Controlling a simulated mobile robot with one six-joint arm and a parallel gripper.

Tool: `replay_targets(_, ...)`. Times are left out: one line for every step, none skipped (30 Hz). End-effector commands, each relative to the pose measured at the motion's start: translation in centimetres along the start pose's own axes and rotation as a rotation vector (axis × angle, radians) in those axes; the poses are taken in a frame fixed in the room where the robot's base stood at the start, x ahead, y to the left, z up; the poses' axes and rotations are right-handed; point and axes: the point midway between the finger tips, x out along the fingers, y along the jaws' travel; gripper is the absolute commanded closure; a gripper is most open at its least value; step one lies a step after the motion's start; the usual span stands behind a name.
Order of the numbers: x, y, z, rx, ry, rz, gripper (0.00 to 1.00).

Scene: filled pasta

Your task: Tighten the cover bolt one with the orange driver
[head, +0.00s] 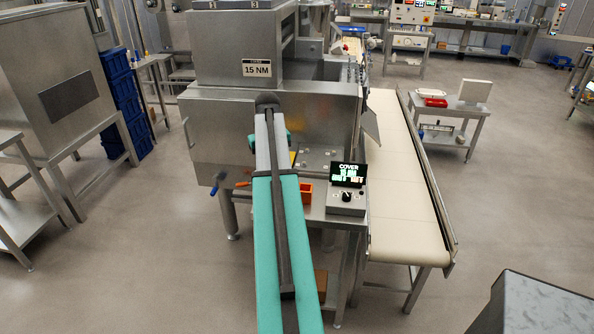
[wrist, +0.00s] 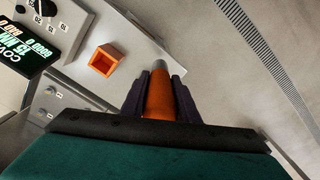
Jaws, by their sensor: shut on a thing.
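The orange driver (wrist: 159,96) is held between the dark fingers of my gripper (wrist: 160,88) in the wrist view. Its grey tip points away from the camera. My gripper is shut on it. In the head view my own arm hides the gripper. A small orange part (head: 243,184) shows left of the arm; I cannot tell whether it is the driver. The steel machine (head: 275,110) carries a "15 NM" plate (head: 257,69). I cannot make out cover bolt one in either view.
An empty-looking orange square holder (wrist: 104,60) sits on the steel shelf, and also shows in the head view (head: 306,191). Beside it stands a controller with a lit "COVER" display (head: 348,174) and a knob. A conveyor (head: 405,180) runs along the right.

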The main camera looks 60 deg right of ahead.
Motion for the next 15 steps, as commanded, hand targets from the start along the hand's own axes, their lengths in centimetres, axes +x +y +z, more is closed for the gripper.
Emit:
replay_targets(0.3,-1.9,-0.4,-0.029,0.001,0.0,1.0)
replay_targets(0.4,-2.9,-0.6,-0.044,0.001,0.0,1.0)
replay_targets(0.5,-4.2,-0.8,-0.063,0.001,0.0,1.0)
replay_targets(0.6,-5.2,-0.9,-0.078,0.001,0.0,1.0)
replay_targets(0.7,-6.2,-1.0,-0.092,0.001,0.0,1.0)
replay_targets(0.9,-7.5,-1.2,-0.112,0.001,0.0,1.0)
replay_targets(1.0,-8.5,-1.3,-0.126,0.001,0.0,1.0)
replay_targets(1.1,-9.5,-1.3,-0.141,0.001,0.0,1.0)
replay_targets(1.2,-10.8,-1.4,-0.161,0.001,0.0,1.0)
replay_targets(1.3,-11.8,-1.4,-0.176,0.001,0.0,1.0)
replay_targets(1.4,-12.8,-1.5,-0.191,0.001,0.0,1.0)
replay_targets(1.6,-14.1,-1.5,-0.211,0.002,0.0,1.0)
replay_targets(1.7,-15.1,-1.5,-0.226,0.002,0.0,1.0)
replay_targets(1.8,-16.1,-1.4,-0.241,0.002,0.0,1.0)
replay_targets(1.9,-17.4,-1.4,-0.261,0.002,0.0,1.0)
